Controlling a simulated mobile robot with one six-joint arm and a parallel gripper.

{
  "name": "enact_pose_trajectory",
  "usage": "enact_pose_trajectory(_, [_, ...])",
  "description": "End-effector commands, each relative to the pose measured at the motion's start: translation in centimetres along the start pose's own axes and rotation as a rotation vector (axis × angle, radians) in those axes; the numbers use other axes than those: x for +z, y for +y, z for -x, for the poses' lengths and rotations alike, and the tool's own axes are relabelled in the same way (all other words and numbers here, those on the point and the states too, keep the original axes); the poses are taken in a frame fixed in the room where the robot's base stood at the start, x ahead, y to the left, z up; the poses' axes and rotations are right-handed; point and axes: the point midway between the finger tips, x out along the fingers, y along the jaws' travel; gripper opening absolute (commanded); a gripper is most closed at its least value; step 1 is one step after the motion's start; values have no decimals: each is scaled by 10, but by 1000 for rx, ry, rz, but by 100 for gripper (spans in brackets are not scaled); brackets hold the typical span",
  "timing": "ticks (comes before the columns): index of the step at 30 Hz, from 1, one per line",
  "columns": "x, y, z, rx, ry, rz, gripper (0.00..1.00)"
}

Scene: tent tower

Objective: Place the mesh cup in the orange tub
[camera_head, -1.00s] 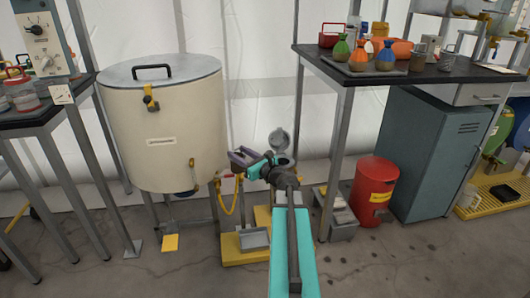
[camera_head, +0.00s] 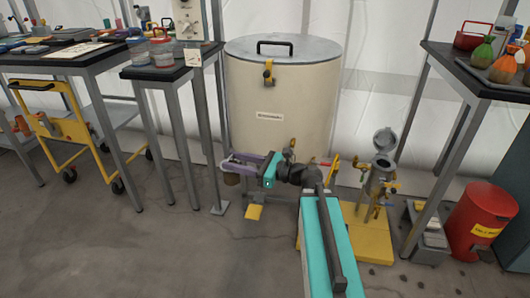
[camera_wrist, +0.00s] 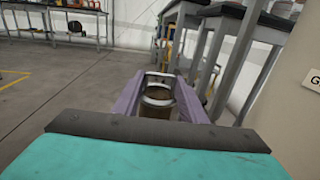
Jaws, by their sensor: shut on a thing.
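My gripper (camera_head: 232,163) is stretched out to the left, low in front of the large cream tank. Its purple fingers are shut on a small brownish cup (camera_head: 232,179), which hangs just below them. In the wrist view the cup (camera_wrist: 157,103) sits between the two fingers, roughly upright, with a pale metallic rim and an open top. It appears to be the mesh cup, though its mesh is too small to make out. I cannot pick out the orange tub for certain in either current view.
The cream tank (camera_head: 282,100) stands behind the arm. A small dark-topped table (camera_head: 165,72) and a longer bench (camera_head: 60,62) are at left, with a yellow trolley (camera_head: 75,128). A red bin (camera_head: 478,222) stands at right.

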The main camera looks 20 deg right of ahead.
Motion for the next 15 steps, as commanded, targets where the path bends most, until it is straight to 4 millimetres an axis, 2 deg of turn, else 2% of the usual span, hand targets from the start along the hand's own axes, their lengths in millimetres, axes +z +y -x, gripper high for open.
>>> enact_pose_trajectory(1, [1,14,-8,33,-1,0,1])
enact_pose_trajectory(6, [2,37,-21,98,0,-1,1])
enact_pose_trajectory(15, [2,40,-23,108,0,-1,1])
